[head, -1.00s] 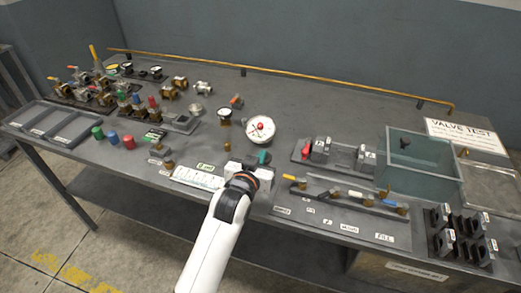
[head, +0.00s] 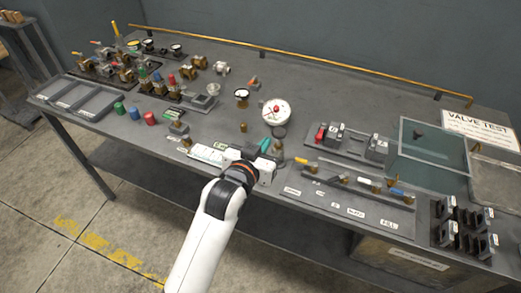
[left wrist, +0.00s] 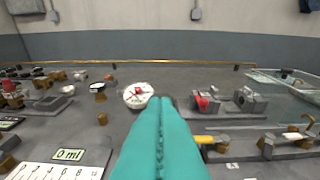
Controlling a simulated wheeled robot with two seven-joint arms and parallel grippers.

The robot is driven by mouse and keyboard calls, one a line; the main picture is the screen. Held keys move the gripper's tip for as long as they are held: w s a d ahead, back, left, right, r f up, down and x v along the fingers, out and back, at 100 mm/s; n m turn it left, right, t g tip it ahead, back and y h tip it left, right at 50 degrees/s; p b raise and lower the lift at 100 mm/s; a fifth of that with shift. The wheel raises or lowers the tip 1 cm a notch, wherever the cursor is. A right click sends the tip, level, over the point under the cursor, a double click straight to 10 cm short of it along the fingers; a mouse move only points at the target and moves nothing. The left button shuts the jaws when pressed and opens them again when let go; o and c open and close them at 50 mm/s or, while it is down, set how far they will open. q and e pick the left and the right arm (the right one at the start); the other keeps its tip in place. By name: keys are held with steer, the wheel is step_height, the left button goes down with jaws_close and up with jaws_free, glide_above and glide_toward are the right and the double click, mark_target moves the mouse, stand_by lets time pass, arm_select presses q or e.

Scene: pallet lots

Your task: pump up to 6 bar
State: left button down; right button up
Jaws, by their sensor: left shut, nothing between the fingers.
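A round white dial gauge (head: 276,112) with a red centre stands on the grey bench (head: 330,110), and it also shows in the left wrist view (left wrist: 137,95). Its needle and figures are too small to read. My left gripper (head: 265,146) has teal fingers, which are shut and empty, with the tips just in front of the gauge. The fingers (left wrist: 158,110) fill the middle of the left wrist view and hide what lies below the gauge. A dark-topped brass fitting (head: 279,140) is close right of the fingertips. I cannot tell which part is the pump. My right gripper is not in view.
A rack with a red lever (head: 320,133) and a long valve strip (head: 345,205) are to the right. Valves crowd the far left. The back centre is clear.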

arm_select(q)
steer(key=shift+v, duration=1.05)
steer(key=shift+s, duration=0.1)
stand_by(0.8)
steer(key=s+a+f+n+g+y, duration=0.1)
steer(key=s+a+f+g+y, duration=0.1)
steer(key=s+a+f+g, duration=0.45)
steer(key=s+a+f+g+y, duration=0.1)
steer(key=s+a+f, duration=0.35)
steer(key=s, duration=0.55)
steer(key=s+a+f+n+g+y, duration=0.1)
steer(key=s+a+f+g+y, duration=0.1)
steer(key=s+a+f+g, duration=0.5)
step_height(320, 180, down, 23)
steer(key=s+d+t, duration=0.2)
steer(key=s+a+f+g, duration=0.1)
steer(key=s+a+f, duration=0.2)
steer(key=s+f, duration=1.4)
steer(key=shift+s+m, duration=0.25)
steer(key=shift+m, duration=0.15)
